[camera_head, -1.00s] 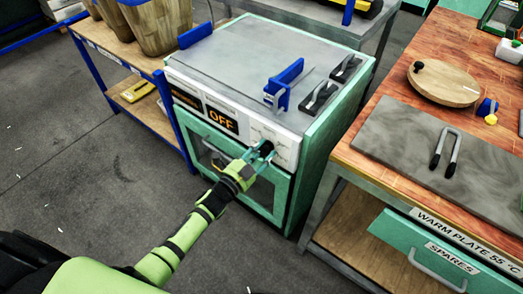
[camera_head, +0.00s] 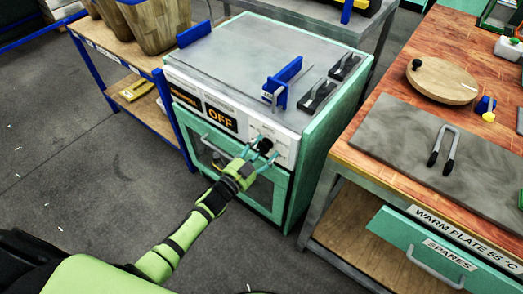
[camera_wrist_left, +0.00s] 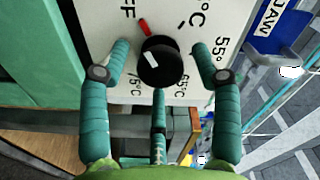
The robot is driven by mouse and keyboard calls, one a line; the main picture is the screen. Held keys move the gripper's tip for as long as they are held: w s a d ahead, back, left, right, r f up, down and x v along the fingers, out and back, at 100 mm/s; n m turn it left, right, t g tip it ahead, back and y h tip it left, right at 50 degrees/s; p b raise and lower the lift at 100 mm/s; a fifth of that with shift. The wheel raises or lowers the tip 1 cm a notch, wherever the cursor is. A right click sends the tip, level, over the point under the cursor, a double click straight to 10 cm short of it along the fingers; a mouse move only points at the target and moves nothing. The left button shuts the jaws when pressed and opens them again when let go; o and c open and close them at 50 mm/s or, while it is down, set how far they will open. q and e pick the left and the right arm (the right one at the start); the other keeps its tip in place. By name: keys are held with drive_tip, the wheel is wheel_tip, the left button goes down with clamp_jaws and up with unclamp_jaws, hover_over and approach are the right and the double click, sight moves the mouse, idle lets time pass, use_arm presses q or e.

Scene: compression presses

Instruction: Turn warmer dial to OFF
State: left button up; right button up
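The warmer (camera_head: 255,60) is a grey-topped, green-sided unit with a white front panel. Its display (camera_head: 221,119) reads OFF. The black round dial (camera_head: 265,145) sits on the panel; in the left wrist view the dial (camera_wrist_left: 160,62) has a short white mark, and a red mark sits by the partly visible "FF" label. Temperature labels surround it; I cannot tell exactly where it points. My left gripper (camera_head: 263,157) is open, with fingers on either side of the dial, apart from it; in the left wrist view the gripper (camera_wrist_left: 160,85) shows clear gaps. My right gripper is not in view.
A blue bracket (camera_head: 282,82) and black handles (camera_head: 318,97) stand on the warmer's top. A green door with a handle lies below the panel. A wooden bench with a warm plate (camera_head: 425,140) stands right, its spares drawer (camera_head: 430,250) protruding. A shelf with baskets stands left.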

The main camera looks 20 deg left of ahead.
use_arm(q)
drive_tip(key=shift+a, duration=0.15)
drive_tip(key=v, duration=1.2)
